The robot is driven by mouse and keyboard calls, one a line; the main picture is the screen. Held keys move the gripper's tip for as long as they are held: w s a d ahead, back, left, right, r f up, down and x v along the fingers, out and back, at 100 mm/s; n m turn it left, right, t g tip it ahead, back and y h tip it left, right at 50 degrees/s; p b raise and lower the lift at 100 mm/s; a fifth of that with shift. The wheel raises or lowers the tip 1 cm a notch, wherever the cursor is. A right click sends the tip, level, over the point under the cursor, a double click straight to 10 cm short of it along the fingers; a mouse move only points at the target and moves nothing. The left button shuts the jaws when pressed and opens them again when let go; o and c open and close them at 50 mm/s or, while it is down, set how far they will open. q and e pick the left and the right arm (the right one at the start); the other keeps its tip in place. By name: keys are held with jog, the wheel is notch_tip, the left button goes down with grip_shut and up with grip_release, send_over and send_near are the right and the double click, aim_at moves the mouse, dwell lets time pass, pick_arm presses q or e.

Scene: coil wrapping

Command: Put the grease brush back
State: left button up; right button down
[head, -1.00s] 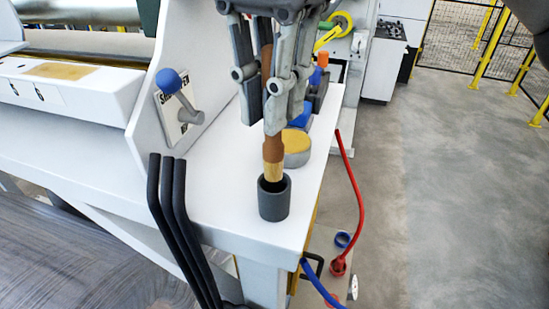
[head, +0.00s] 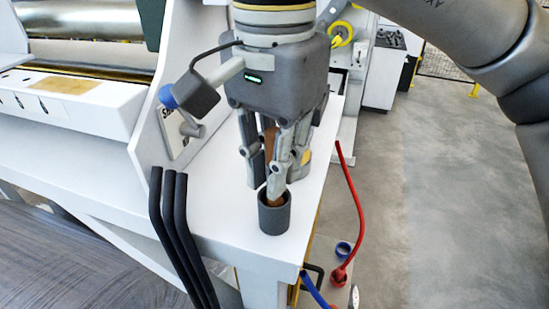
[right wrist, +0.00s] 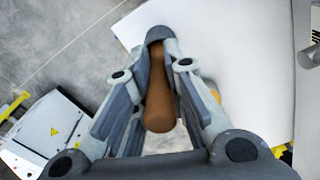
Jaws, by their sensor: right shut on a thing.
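The grease brush (head: 270,146) has a brown wooden handle and stands roughly upright between the fingers of my right gripper (head: 267,186). The gripper is shut on it, low over the dark grey cup (head: 274,218) near the shelf's front corner. The brush's lower end is inside the cup's mouth and its bristles are hidden. In the right wrist view the brown handle (right wrist: 160,95) runs between the fingers (right wrist: 157,65) toward the cup (right wrist: 158,34). I cannot tell whether the brush touches the cup's bottom. My left gripper is not in view.
The white shelf (head: 232,222) carries the cup. Black bent bars (head: 172,225) stand at its left front, and a blue-knobbed lever (head: 168,96) is behind them. A red hose (head: 350,205) hangs past the right edge. Grey floor at right is open.

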jog(key=c, duration=1.5)
grip_release()
notch_tip(320, 180, up, 12)
jog(key=shift+r+p, duration=0.15)
jog(key=shift+p, duration=0.3)
